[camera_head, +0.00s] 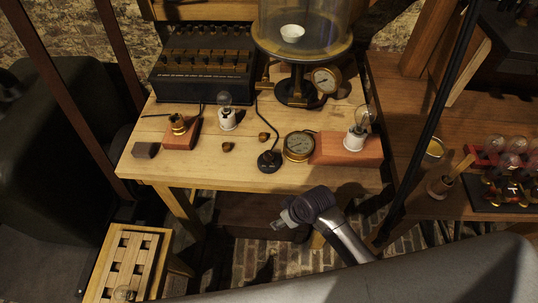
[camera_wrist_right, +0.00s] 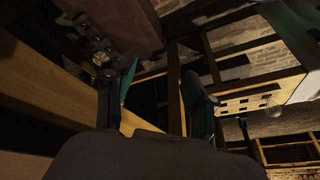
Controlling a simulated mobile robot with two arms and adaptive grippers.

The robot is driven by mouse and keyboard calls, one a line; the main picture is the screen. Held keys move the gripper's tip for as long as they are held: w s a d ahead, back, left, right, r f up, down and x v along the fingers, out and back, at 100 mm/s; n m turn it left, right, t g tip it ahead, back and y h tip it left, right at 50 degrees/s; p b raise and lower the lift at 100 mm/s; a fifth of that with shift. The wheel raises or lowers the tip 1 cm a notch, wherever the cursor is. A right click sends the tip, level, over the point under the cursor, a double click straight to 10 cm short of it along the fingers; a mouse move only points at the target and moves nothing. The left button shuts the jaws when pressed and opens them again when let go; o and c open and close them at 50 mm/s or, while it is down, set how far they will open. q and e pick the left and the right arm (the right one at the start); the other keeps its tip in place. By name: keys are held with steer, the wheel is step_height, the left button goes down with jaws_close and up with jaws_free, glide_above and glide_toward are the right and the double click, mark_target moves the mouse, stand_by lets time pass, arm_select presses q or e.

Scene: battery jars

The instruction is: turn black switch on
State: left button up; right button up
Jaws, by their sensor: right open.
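A small round black switch (camera_head: 269,160) with a black cord sits near the front edge of the wooden table (camera_head: 185,179), between two small brown knobs and a round gauge. Its exact lever position is too small to tell. My right gripper (camera_head: 283,219) is in front of the table and below its edge, apart from the switch. In the right wrist view the fingers of my right gripper (camera_wrist_right: 160,85) stand apart with nothing between them. The switch cannot be made out in that view. My left gripper is not in view.
A round gauge (camera_head: 299,146) and a red block (camera_head: 345,149) with a bulb lie right of the switch. A black box (camera_head: 205,71) and a glass jar (camera_head: 303,30) stand behind. A slotted wooden stand (camera_head: 129,258) is at lower left.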

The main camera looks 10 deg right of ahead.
steer(key=a+r+n+y+b, duration=0.1)
steer(key=a+r+n, duration=0.25)
steer(key=r, duration=0.75)
steer(key=n+g+h, duration=0.3)
steer(key=n+h, duration=0.1)
steer(key=n, duration=0.9)
glide_toward(269, 153)
step_height(269, 153, down, 9)
steer(key=shift+f, duration=0.1)
